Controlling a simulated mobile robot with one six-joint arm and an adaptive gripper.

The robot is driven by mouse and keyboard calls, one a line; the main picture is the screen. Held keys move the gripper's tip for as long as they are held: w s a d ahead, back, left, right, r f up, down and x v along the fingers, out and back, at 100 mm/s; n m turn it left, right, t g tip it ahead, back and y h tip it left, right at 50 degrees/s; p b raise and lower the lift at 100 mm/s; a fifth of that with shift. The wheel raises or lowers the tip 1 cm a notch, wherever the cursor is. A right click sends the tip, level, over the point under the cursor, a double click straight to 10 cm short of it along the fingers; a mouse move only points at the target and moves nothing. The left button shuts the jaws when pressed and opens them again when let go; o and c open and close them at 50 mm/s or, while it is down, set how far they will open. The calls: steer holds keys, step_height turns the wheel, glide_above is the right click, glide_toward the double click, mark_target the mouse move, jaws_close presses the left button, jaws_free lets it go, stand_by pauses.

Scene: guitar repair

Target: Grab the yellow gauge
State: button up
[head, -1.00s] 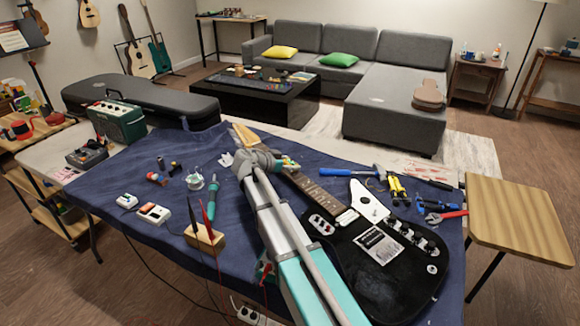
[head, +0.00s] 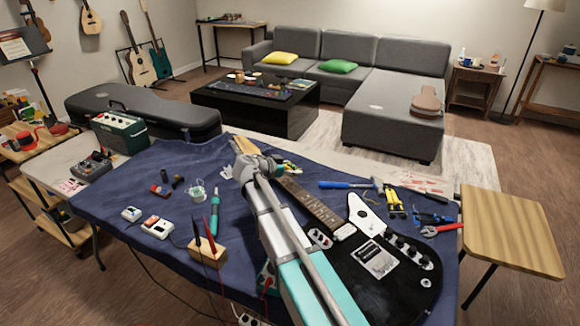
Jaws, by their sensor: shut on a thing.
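My arm reaches from the bottom of the head view over the bench, and my gripper (head: 243,168) is at its far end, above the blue cloth beside the guitar's neck. My wrist covers most of the fingers. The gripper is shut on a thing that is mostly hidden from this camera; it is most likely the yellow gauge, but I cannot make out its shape. Small yellowish and pale items (head: 288,166) show just right of the wrist, too small to identify.
A black electric guitar (head: 385,275) lies to the right under my arm. A wooden block with probes (head: 208,251) and a teal tool (head: 214,215) are left. Cloth (head: 130,185) at left is partly bare.

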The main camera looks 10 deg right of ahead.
steer(key=s+d+r+p, duration=0.2)
steer(key=s+r+p, duration=0.5)
steer(key=s, duration=0.5)
steer(key=shift+r, duration=0.45)
